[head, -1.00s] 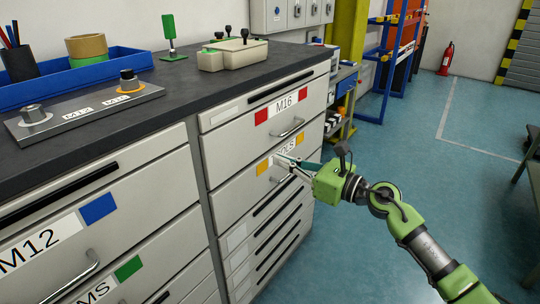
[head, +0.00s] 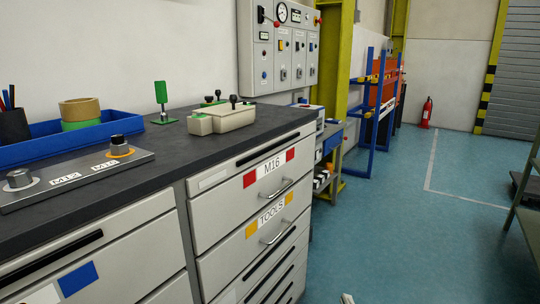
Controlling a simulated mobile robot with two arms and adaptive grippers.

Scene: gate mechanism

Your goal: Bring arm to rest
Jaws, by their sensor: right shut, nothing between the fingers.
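Only a small pale tip of my right gripper (head: 347,298) shows at the bottom edge of the head view, over the blue floor. It is shut and empty, apart from the cabinet and well below the TOOLS drawer handle (head: 277,233). The rest of my right arm is out of the picture. My left gripper is not in view. The TOOLS drawer (head: 225,262), with yellow marks on its label, looks closed. The M16 drawer (head: 215,215), with red marks, sits above it and also looks closed.
A control panel (head: 280,50) hangs behind. The blue floor (head: 400,220) right of the cabinet is mostly clear.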

